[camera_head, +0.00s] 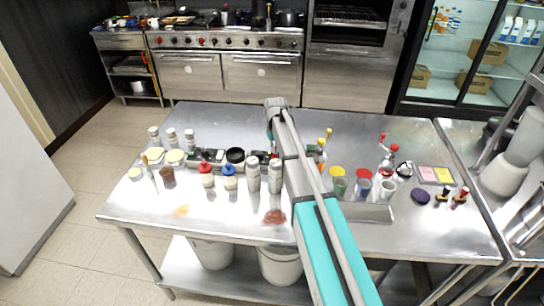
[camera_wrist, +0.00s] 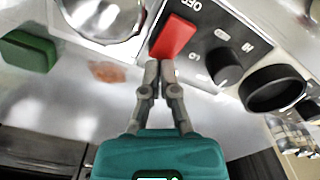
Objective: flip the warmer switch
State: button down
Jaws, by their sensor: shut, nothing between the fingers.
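In the wrist view a red rocker switch (camera_wrist: 173,37) sits on a dark control panel (camera_wrist: 205,47) marked OFF, HI and LO, which appears upside down. A black knob (camera_wrist: 224,66) is beside the switch on the same panel. My gripper (camera_wrist: 160,72) is shut and empty, its fingertips just below the red switch in the picture. I cannot tell whether they touch it. In the head view my arm crosses the steel table (camera_head: 370,238), and my gripper is not clearly seen there.
A shiny round metal vessel (camera_wrist: 103,16), a green block (camera_wrist: 28,51) and a black round rim (camera_wrist: 273,89) surround the panel in the wrist view. Shakers (camera_head: 253,173), bottles (camera_head: 207,177) and cups (camera_head: 363,184) crowd the table; its front left is mostly clear.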

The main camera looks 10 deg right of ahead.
jog(key=shift+r+p, duration=2.95)
jog(key=shift+r, duration=0.25)
